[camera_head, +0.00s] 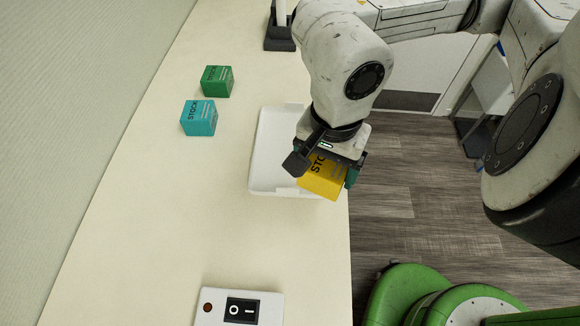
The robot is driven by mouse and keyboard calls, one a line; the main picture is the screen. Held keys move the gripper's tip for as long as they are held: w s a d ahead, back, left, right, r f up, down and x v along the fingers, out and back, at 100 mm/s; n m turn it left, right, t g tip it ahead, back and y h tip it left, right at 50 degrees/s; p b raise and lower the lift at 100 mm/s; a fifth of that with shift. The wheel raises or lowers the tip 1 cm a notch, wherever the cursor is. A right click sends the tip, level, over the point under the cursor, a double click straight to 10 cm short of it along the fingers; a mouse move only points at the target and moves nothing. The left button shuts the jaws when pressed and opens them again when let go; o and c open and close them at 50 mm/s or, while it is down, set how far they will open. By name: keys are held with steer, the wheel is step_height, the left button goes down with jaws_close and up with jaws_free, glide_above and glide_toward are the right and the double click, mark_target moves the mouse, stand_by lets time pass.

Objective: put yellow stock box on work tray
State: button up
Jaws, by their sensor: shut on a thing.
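The yellow stock box (322,182) is held in my gripper (325,171), which is shut on it. The box is tilted in the picture and its upper part is hidden by the gripper. It shows in front of the right part of the white work tray (268,165), near the counter's right edge. I cannot tell whether the box touches the tray. The visible left part of the tray is empty; its right part is hidden by my arm and the box.
A green stock box (216,82) and a cyan stock box (198,118) stand left of the tray. A switch panel (240,307) lies at the front of the counter (170,220). A dark stand (280,36) is at the back. The counter's left-front area is clear.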

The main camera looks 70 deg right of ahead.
steer(key=w+f+b, duration=0.1)
steer(key=b, duration=0.2)
steer(key=shift+d+f, duration=0.1)
steer(key=shift+d, duration=0.25)
steer(key=shift+w+d+b, duration=0.15)
steer(key=shift+w+b, duration=0.15)
steer(key=shift+w, duration=0.05)
steer(key=w+d+f, duration=0.1)
steer(key=w+f, duration=0.1)
steer(key=w+d+f, duration=0.1)
steer(key=w+f, duration=0.1)
steer(key=w+d+f+p, duration=0.1)
steer(key=w+d, duration=0.1)
steer(key=shift+w+f, duration=0.2)
steer(key=shift+f, duration=0.2)
steer(key=shift+w+d+f, duration=0.25)
steer(key=shift+w+f, duration=0.1)
steer(key=shift+f, duration=0.1)
steer(key=shift+w+d+f, duration=0.15)
steer(key=shift+f, duration=1.7)
steer(key=shift+f, duration=0.15)
steer(key=o, duration=1)
